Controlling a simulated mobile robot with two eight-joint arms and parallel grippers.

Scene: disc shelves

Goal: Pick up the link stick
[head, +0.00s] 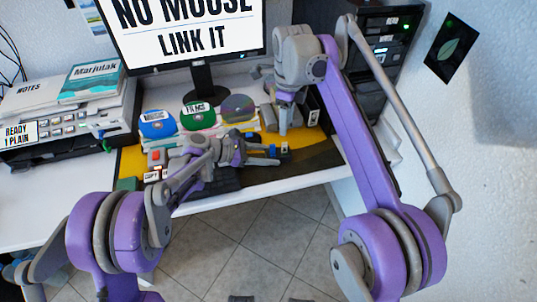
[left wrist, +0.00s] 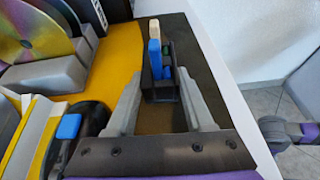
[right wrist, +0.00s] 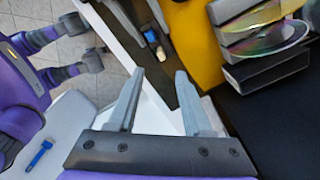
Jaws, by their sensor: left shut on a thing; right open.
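A small black holder (left wrist: 161,90) stands upright between the fingers of my left gripper (left wrist: 162,78), which is shut on it. A blue stick (left wrist: 155,58) and a pale beige stick (left wrist: 155,28) rise from it; which one is the link stick I cannot tell. In the head view my left gripper (head: 264,156) is low over the front of the desk, with the blue part (head: 272,151) at its tips. My right gripper (right wrist: 158,76) is open and empty. In the head view it (head: 283,125) points down behind the holder.
A disc rack (left wrist: 55,75) and disc stacks with blue, green and shiny discs (head: 238,107) stand behind on a yellow mat. The monitor (head: 185,35) reads "LINK IT". A blue item (right wrist: 38,155) lies on a pale surface below.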

